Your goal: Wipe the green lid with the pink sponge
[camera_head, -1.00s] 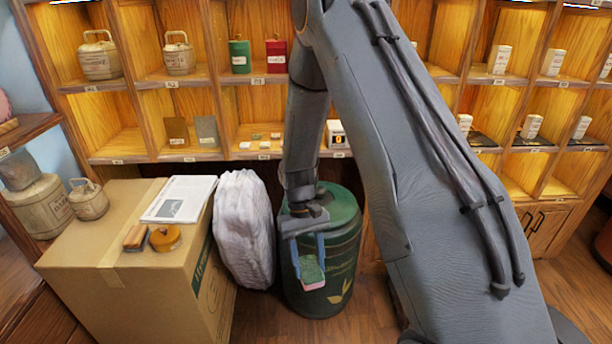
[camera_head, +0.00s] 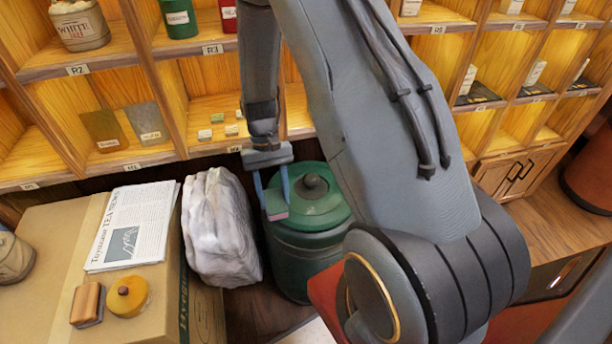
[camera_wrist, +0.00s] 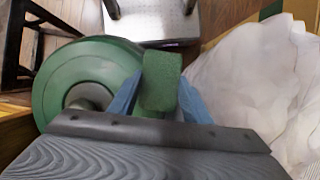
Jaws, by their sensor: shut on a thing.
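The green lid (camera_head: 318,212) tops a green canister (camera_head: 292,262) on the floor and has a dark round knob (camera_head: 314,186). My gripper (camera_head: 275,200) is shut on the sponge (camera_head: 276,206), which shows a green face and a pink edge, at the lid's left rim. In the wrist view the sponge (camera_wrist: 160,80) shows only green between the blue fingers, and the lid (camera_wrist: 75,65) lies to its left. I cannot tell whether the sponge touches the lid.
A white wrapped bundle (camera_head: 218,228) stands close left of the canister. Wooden shelves (camera_head: 180,70) rise behind.

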